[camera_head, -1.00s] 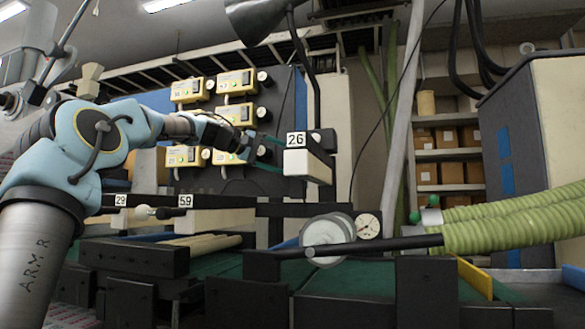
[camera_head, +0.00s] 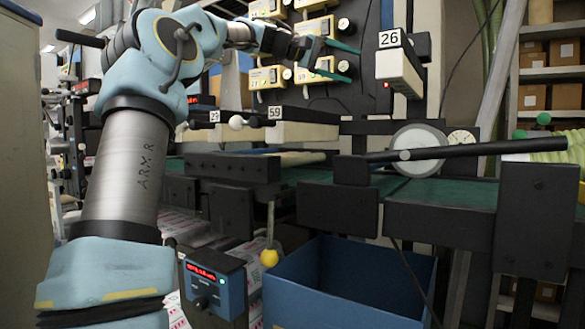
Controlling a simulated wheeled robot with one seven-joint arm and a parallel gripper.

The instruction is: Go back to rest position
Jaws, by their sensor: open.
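My arm (camera_head: 130,165) rises at the left and bends over to the right at the top. My gripper (camera_head: 352,63) is at its end, held in the air with teal fingers spread apart and nothing between them. It is in front of the dark control panel (camera_head: 350,100) and just left of the white box marked 26 (camera_head: 400,68) in the picture. The depth gap to them cannot be told.
Yellow control units (camera_head: 268,78) are on the panel behind my gripper. A roller with a dark bar (camera_head: 450,152) stands right. A blue bin (camera_head: 345,285) and a small display box (camera_head: 212,285) are at the bottom.

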